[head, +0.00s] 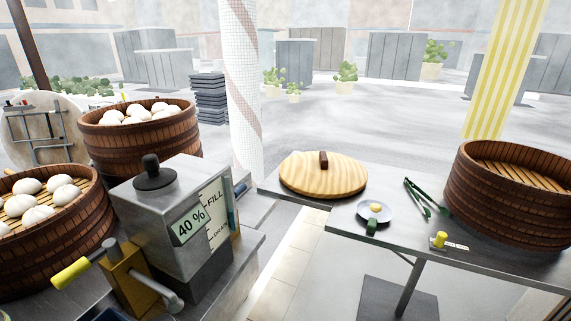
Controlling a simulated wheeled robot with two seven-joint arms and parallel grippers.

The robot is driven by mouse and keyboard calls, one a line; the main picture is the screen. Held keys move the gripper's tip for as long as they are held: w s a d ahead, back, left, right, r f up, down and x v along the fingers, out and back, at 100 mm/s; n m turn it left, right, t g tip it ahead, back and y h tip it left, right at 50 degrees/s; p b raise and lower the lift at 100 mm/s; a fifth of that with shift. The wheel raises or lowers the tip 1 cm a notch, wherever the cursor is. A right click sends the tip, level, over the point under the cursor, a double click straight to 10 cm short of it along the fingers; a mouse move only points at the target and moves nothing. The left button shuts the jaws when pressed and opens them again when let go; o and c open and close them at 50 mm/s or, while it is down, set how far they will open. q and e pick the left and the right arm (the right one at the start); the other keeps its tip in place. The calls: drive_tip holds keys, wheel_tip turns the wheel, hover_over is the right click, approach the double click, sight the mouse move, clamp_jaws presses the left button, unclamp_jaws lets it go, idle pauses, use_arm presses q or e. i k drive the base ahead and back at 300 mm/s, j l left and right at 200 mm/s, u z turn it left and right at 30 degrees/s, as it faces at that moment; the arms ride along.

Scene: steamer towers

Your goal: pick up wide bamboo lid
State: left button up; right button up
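The wide bamboo lid (310,177) is a round, pale yellow disc with wood grain. It has a dark brown block handle (323,159) standing up at its middle. It lies flat at the left end of the grey metal table, with its handle on top. Nothing lies on it or covers it. Neither of my grippers shows in the head view, so I cannot see their state or where they are relative to the lid.
An empty bamboo steamer (505,205) stands on the table's (400,236) right. At left, steamers of white buns (137,132) (50,235) flank a grey metal box (160,205). A white column (240,85) rises behind.

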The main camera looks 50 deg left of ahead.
sight(322, 174)
drive_tip(key=u, duration=1.15)
